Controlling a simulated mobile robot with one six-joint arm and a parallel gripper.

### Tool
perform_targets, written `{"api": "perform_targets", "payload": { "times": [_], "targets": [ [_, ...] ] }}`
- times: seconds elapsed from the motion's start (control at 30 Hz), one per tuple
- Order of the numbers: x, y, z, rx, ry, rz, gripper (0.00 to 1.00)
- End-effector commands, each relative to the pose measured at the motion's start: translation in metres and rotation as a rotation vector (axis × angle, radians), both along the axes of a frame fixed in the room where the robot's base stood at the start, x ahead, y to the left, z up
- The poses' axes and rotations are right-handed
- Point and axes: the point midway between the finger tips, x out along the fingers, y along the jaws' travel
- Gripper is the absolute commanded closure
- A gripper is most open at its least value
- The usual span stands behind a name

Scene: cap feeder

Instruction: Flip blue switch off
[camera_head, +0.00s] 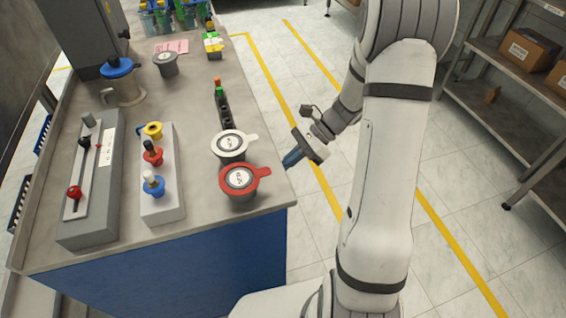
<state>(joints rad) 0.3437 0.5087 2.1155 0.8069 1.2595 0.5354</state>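The blue switch (153,184) is a blue-based toggle with a pale tip at the near end of a light grey switch box (163,209) on the table. A red switch (153,154) with a dark tip and a yellow switch (152,130) sit behind it on the same box. The blue switch's lever looks about upright; I cannot tell if it is on or off. My gripper (288,160) is right of the table's right edge, well to the right of the switch box and apart from it. Its blue fingers point left; their opening is too small to judge.
A red-lidded pot (240,183) and a white-lidded pot (231,144) stand between my gripper and the switch box. A grey slider box (88,222) is left of it. The table front has some bare room.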

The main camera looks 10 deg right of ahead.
Motion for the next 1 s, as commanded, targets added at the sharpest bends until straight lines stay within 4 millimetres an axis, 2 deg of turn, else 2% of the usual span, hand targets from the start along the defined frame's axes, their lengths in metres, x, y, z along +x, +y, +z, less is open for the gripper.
{"api": "perform_targets", "payload": {
  "times": [0.63,1.0],
  "targets": [
    [-0.003,0.004,-0.001,0.006,0.011,0.007,1.00],
    [-0.003,0.004,0.016,0.005,0.008,0.007,1.00]
  ]
}}
